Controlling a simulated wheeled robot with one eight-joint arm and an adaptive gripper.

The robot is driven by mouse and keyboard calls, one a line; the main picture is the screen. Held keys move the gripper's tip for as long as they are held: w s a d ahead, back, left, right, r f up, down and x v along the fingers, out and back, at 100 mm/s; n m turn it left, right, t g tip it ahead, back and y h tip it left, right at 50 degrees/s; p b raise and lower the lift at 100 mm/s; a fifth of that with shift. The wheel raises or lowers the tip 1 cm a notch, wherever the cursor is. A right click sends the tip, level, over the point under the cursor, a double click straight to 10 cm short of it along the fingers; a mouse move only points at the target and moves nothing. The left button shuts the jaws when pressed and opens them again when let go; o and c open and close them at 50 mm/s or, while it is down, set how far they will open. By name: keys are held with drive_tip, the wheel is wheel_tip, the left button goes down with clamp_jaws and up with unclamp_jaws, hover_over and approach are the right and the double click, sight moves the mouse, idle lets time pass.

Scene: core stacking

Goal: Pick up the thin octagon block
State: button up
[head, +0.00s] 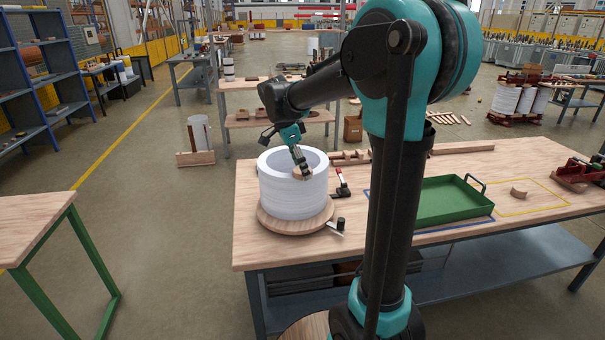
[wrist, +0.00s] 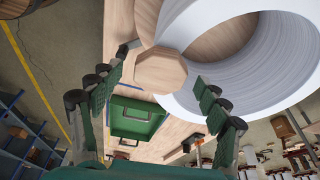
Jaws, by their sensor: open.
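The thin octagon block (wrist: 160,71) is a pale wooden plate with its flat face toward the wrist camera. It overlaps the rim of the white ring stack (wrist: 185,100), and I cannot tell exactly what supports it. In the head view the block (head: 302,174) shows at the stack's opening, just below my gripper (head: 301,161), partly covered by it. The stack (head: 288,198) stands on a round wooden board (head: 290,226). My gripper (wrist: 162,76) is open in the wrist view, its fingers on either side of the block in the picture, with no clear contact.
The wooden workbench (head: 470,160) carries a green tray (head: 440,203), a curved wooden piece (head: 518,192) and a red-and-black tool (head: 342,184) beside the stack. A small black cylinder (head: 340,224) stands near the board. My arm hides part of the bench.

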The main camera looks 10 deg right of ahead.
drive_tip(key=c, duration=1.2)
drive_tip(key=shift+r, duration=0.15)
